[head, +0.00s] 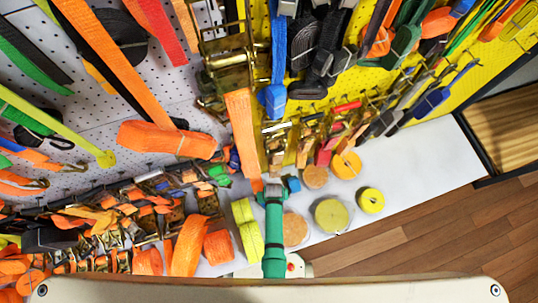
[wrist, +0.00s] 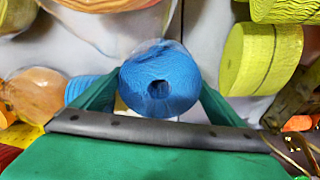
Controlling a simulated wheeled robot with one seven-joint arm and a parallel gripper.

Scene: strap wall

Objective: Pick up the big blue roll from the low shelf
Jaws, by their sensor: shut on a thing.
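The big blue roll (wrist: 160,85), with a dark hole in its middle, is between the two green fingers of my gripper (wrist: 158,95) in the wrist view. The fingers are shut on its two sides. In the head view my green gripper (head: 270,190) reaches over the white low shelf (head: 420,165), and I cannot clearly make out the held roll there. Whether the roll still touches the shelf cannot be told. Another blue piece (wrist: 80,88) shows partly behind the left finger in the wrist view.
Yellow-green rolls (head: 246,230) stand left of my arm; tan (head: 295,229) and olive (head: 331,215) rolls stand right. An orange strap (head: 241,135) hangs down close to my gripper. Ratchets and straps crowd the wall behind. The shelf's right end is clear.

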